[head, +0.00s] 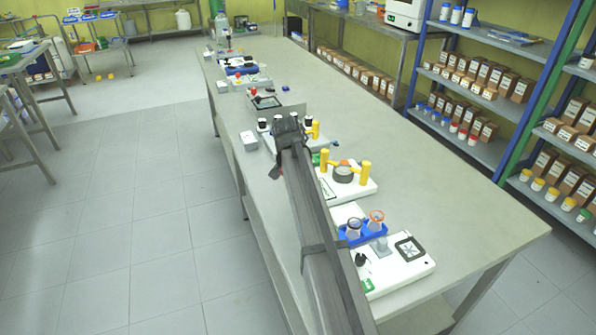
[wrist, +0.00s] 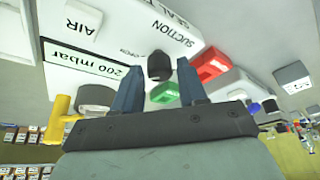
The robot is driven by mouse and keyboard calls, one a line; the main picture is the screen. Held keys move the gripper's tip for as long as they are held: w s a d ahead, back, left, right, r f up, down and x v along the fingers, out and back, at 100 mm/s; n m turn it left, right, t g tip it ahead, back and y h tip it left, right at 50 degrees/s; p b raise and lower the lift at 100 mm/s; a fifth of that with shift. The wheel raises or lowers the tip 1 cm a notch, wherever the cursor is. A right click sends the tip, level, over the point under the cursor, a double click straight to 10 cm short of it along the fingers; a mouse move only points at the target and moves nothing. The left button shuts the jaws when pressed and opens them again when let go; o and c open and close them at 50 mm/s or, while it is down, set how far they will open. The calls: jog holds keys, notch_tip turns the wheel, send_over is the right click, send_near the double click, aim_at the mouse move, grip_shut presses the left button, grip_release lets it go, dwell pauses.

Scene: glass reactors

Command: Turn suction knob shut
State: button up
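In the wrist view a black knob (wrist: 160,66) sits on a white panel (wrist: 190,18) close to the printed word SUCTION. My gripper (wrist: 157,72) is open, with one dark finger on each side of the knob. Gaps show between the knob and both fingers, and I see no contact. A second dark knob (wrist: 96,95) is left of the gripper, below a 200 mbar display (wrist: 90,64) and the word AIR. In the head view my gripper (head: 287,124) is over the white device (head: 314,147) and hides part of it, so the suction knob is not clear there.
A green block (wrist: 165,92) and a red block (wrist: 211,63) are close to the right finger. A yellow post (wrist: 62,115) stands at the left. The long bench (head: 420,175) holds devices along its left side. Its right side is mostly clear.

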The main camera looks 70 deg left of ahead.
grip_shut()
jog(key=shift+n, duration=0.3)
jog(key=n+g, duration=0.1)
jog(key=n, duration=0.2)
jog(key=shift+w+d+y, duration=0.1)
jog(key=shift+d+y, duration=0.05)
jog(key=shift+y, duration=0.25)
jog(key=n+g, duration=0.1)
jog(key=n, duration=0.2)
jog(key=n+g, duration=0.1)
jog(key=n, duration=0.1)
jog(key=shift+w+n, duration=0.2)
jog(key=shift+n, duration=0.2)
jog(key=n+g, duration=0.2)
jog(key=n, duration=0.2)
jog(key=shift+w+n, duration=0.1)
jog(key=shift+n, duration=0.2)
jog(key=shift+n+g+h, duration=0.4)
jog(key=shift+n+g, duration=0.2)
jog(key=shift+n, duration=1.3)
